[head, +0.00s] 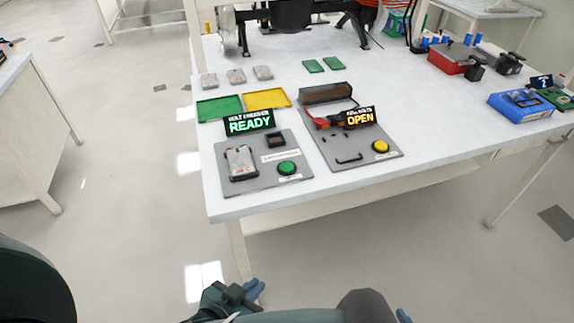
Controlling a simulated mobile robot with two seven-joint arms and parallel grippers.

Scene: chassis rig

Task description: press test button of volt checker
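The volt checker (263,182) is a grey plate near the front left of the white table. Its display (249,122) reads READY in green. Its green round test button (287,168) is at the plate's front right. A small metallic module (241,162) sits on the plate's left side, and a dark square socket (276,140) is behind the button. My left gripper (255,289) is below the table's front edge, well short of the checker; its blue fingertips look slightly apart, with nothing between them. Only a bit of blue of my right gripper (403,316) shows at the bottom edge.
A second station (365,158) with an OPEN display and yellow button stands to the right. Green (218,107) and yellow (267,98) trays lie behind the checker. A blue box (520,107) and a red box (450,60) are farther right. The table's front edge lies between my grippers and the checker.

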